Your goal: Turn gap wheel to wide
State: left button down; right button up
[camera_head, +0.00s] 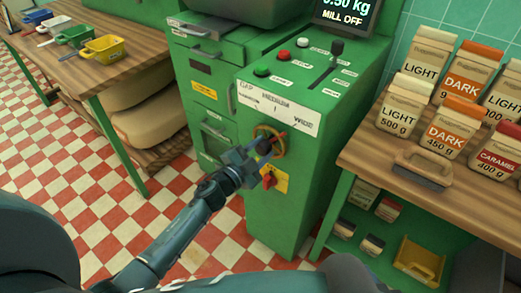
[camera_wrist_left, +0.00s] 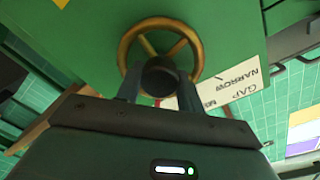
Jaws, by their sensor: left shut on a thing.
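The gap wheel (camera_head: 281,149) is a brass ring with spokes on the front of the green mill cabinet (camera_head: 285,210). A white label (camera_head: 278,111) above it reads GAP, with WIDE at its right end. In the left wrist view the wheel (camera_wrist_left: 197,48) shows with a dark round knob (camera_wrist_left: 160,76) in front of its lower middle. My left gripper (camera_head: 258,150) reaches the wheel, its two fingers on either side of the knob, shut on it. The fingertips are partly hidden behind the knob. My right gripper is in neither view.
A red switch (camera_head: 269,181) on a yellow plate sits just below the wheel. Buttons and a lever (camera_head: 335,50) top the cabinet, under a display reading MILL OFF (camera_head: 343,14). A table with coffee bags (camera_head: 405,103) stands close on the right. Checkered floor (camera_head: 85,190) is open at left.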

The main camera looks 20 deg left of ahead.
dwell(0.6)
pick_arm(q)
jog(key=c, duration=0.9)
grip_release()
jog(key=v, duration=1.3)
jog(key=shift+s, duration=0.15)
